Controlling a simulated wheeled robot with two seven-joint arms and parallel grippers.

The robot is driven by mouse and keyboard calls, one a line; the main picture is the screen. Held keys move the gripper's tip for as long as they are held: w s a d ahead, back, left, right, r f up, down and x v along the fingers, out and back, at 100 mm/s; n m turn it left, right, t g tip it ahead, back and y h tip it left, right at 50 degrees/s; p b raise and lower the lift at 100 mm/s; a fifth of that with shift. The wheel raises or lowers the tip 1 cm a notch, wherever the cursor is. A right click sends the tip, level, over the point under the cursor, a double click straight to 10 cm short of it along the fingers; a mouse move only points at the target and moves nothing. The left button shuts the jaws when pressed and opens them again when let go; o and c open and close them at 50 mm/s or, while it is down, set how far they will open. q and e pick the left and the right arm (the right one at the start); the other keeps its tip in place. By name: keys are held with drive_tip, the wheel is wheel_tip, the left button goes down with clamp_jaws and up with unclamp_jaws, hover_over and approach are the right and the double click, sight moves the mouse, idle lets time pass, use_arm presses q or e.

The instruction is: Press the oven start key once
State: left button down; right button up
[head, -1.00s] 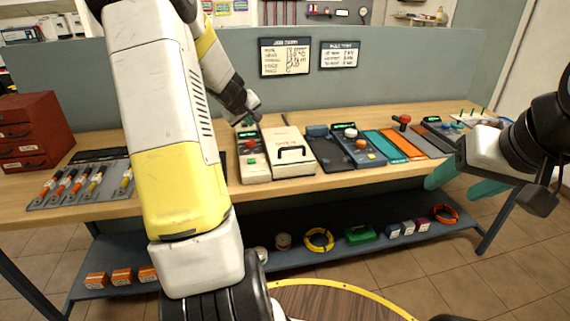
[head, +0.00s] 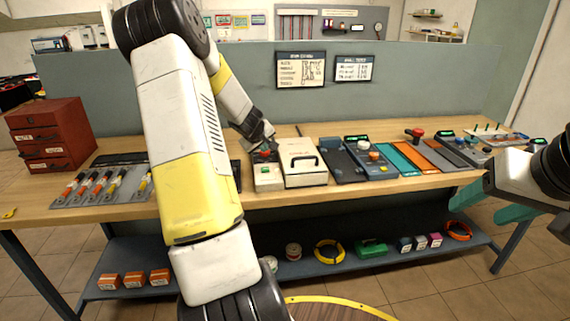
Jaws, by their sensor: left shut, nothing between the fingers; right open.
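The oven is a white box with a black handle (head: 303,173) on the bench. A narrow light control panel (head: 268,183) adjoins its left side, with a red button and a small green button on its top. I cannot read which is the start key. My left gripper (head: 266,149) is shut and empty, its tips over the back part of the panel, hiding its display. I cannot tell whether the tips touch a button. My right gripper (head: 493,205) is open and empty, its teal fingers in front of the bench's right end.
A red drawer cabinet (head: 50,135) stands at the bench's left, beside a grey tray (head: 105,203) of orange and yellow tools. Dark devices (head: 344,167) and coloured mats (head: 401,161) lie right of the oven. A grey partition rises behind.

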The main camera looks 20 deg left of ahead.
sight(264, 170)
use_arm(q)
drive_tip(key=shift+f, duration=2.75)
drive_tip(key=shift+f, duration=0.1)
drive_tip(key=shift+f, duration=0.35)
drive_tip(key=shift+f, duration=0.45)
idle(0.5)
drive_tip(key=shift+r, duration=0.9)
drive_tip(key=shift+r, duration=0.1)
drive_tip(key=shift+r, duration=2.4)
